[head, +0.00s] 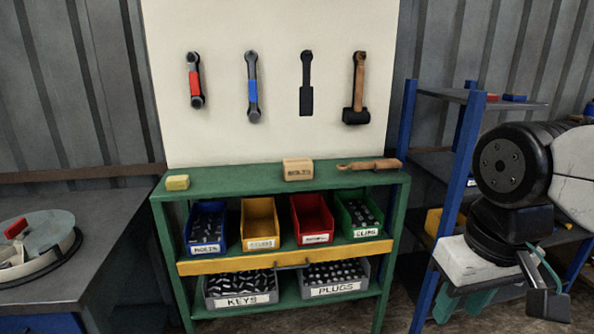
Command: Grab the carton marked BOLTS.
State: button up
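The carton (298,169), a small tan box with lettering on its front that seems to read BOLTS, stands on the green workbench top (230,181) near its middle. A blue bin (206,228) on the shelf below also carries a label that reads BOLTS and holds dark parts. My gripper (543,290) is at the lower right, well to the right of the bench and apart from the carton. Its fingers are partly hidden and seen at an angle, so I cannot tell whether they are open.
A wooden-handled tool (370,164) lies right of the carton, and a yellow block (177,182) sits at the top's left end. Tools hang on the white board (280,140) behind. A grey table (95,235) is at left.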

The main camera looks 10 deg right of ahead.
aim_at(293, 170)
jog(key=u, duration=1.45)
jog(key=i, duration=1.55)
jog(key=z, duration=3.1)
